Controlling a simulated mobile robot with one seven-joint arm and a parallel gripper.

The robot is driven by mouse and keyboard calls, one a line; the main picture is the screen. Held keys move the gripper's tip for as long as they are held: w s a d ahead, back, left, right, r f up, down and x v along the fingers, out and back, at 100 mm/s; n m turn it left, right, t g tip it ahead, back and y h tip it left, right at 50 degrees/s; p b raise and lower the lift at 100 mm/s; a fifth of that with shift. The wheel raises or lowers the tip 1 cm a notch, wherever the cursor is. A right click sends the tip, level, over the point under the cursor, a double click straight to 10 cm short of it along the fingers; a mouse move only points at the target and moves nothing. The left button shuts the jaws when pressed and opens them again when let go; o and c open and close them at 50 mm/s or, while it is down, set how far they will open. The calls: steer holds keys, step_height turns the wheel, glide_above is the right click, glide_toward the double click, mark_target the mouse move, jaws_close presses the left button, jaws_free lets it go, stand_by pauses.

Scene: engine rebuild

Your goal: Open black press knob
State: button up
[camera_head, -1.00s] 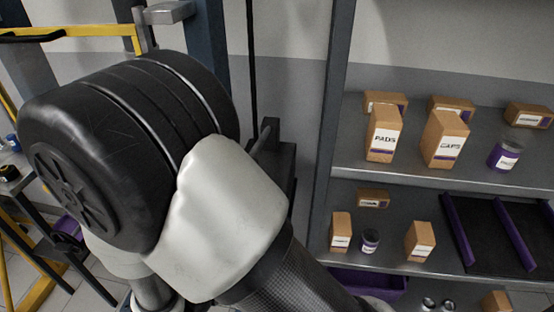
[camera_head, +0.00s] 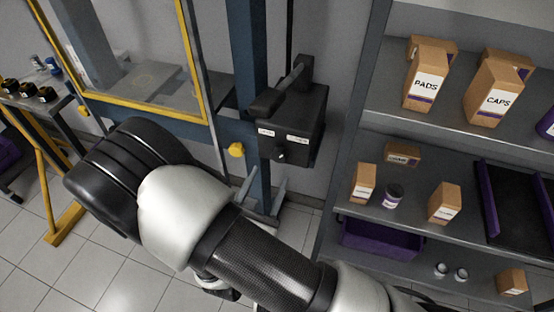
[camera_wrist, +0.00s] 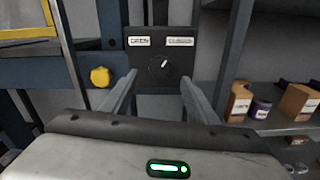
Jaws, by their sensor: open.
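The black press knob (camera_wrist: 160,65) is on the front of a dark control box, under two white labels; the left one reads OPEN. Its light pointer is tilted to the upper right, towards the right label. In the head view the control box (camera_head: 290,128) hangs beside the blue press post, with the knob small at its lower front. My gripper (camera_wrist: 158,82) is open and empty in the wrist view, its two fingers on either side of the knob and apart from it.
A yellow knob (camera_wrist: 99,77) sits on the blue press frame left of the control box. A shelf (camera_head: 385,130) with boxes and jars stands close on the right. The yellow-edged press guard (camera_head: 208,85) is at the left.

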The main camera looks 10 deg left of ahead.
mark_target(278, 158)
steer(key=w, duration=0.7)
steer(key=shift+w+d, duration=0.25)
steer(key=shift+d, duration=0.1)
steer(key=c, duration=1)
steer(key=shift+c, duration=0.2)
